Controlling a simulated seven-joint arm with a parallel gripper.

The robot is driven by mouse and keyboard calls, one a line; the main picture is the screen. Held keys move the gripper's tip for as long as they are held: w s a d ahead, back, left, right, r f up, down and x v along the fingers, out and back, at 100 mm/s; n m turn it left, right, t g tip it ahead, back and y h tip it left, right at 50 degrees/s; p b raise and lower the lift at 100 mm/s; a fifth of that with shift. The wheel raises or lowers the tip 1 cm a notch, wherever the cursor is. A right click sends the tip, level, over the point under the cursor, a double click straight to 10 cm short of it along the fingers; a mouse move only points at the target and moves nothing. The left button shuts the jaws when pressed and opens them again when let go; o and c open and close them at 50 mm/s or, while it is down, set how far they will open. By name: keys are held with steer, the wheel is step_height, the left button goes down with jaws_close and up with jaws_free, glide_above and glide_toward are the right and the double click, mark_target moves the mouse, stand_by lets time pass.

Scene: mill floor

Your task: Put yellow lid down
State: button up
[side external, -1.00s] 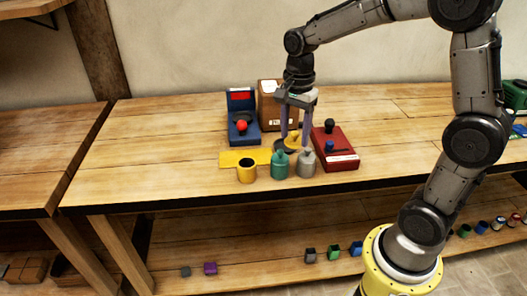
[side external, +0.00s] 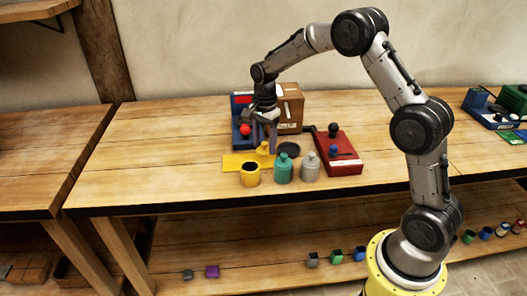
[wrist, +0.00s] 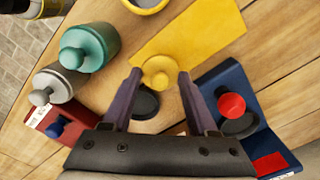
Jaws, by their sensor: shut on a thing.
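The yellow lid (side external: 263,148), a round disc with a knob, is between the fingers of my gripper (side external: 264,150). The wrist view shows the lid (wrist: 158,72) with my gripper (wrist: 158,73) shut on it. It overlaps the edge of the flat yellow mat (side external: 232,164), also in the wrist view (wrist: 205,30); I cannot tell whether it touches the mat. The yellow canister (side external: 251,177) stands open at the mat's front, with a dark inside.
A teal canister (side external: 283,170) and a grey canister (side external: 309,170) stand lidded to the right. Behind them lies a dark disc (side external: 289,149). A red box (side external: 340,155) is farther right. A blue device (side external: 240,138) with a red knob and a cardboard box (side external: 291,107) stand behind.

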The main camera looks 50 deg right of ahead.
mark_target(264, 150)
steer(key=shift+w+f, duration=0.25)
steer(key=shift+f, duration=1.6)
steer(key=shift+f, duration=0.1)
steer(key=o, duration=1.3)
steer(key=shift+o, duration=0.2)
